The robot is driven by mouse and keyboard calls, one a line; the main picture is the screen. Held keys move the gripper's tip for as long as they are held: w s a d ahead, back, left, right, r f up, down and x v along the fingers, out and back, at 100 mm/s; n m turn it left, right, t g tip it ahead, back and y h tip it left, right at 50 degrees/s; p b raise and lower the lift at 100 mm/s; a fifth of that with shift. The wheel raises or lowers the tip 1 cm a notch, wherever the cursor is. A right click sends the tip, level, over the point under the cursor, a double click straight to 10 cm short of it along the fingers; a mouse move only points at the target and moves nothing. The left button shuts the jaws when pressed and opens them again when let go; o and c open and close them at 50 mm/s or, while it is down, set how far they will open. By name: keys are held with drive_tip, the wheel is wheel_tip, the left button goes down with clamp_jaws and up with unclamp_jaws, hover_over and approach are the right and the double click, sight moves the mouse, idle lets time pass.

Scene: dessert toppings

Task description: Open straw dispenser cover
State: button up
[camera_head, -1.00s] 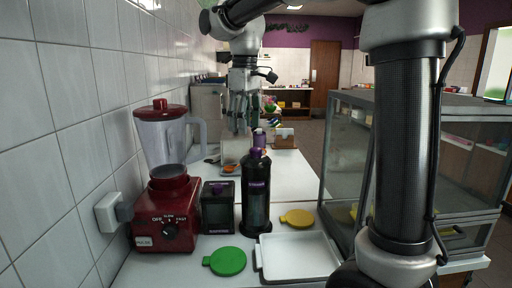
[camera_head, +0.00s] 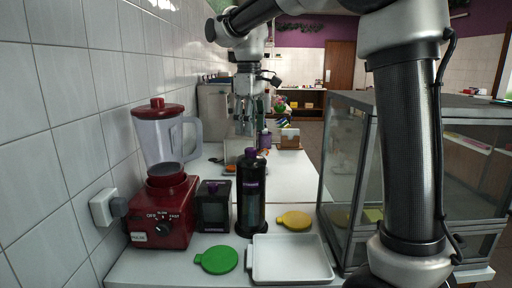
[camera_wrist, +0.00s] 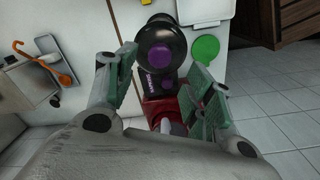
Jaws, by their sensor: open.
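A tall black cylinder with a clear front and a purple knob on its lid, which looks like the straw dispenser (camera_head: 251,198), stands upright on the white counter. Its lid is on. In the wrist view its round black top (camera_wrist: 160,35) and purple knob show beyond the fingers. My gripper (camera_head: 245,130) points down, open and empty, above and seemingly behind the dispenser in the head view. In the wrist view its two green-padded fingers (camera_wrist: 160,82) are spread wide, and no contact with the lid shows. The dispenser's lower body is hidden from the wrist.
A shorter black box with a purple knob (camera_head: 214,206) and a red blender (camera_head: 165,205) stand left of the dispenser. A green lid (camera_head: 217,260), a yellow lid (camera_head: 294,220) and a white tray (camera_head: 291,262) lie around it. A glass case (camera_head: 345,165) stands right.

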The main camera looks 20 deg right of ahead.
wheel_tip(320, 180, down, 7)
drive_tip(key=shift+d+r, duration=0.1)
drive_tip(key=shift+c, duration=0.2)
drive_tip(key=shift+r, duration=0.1)
clamp_jaws()
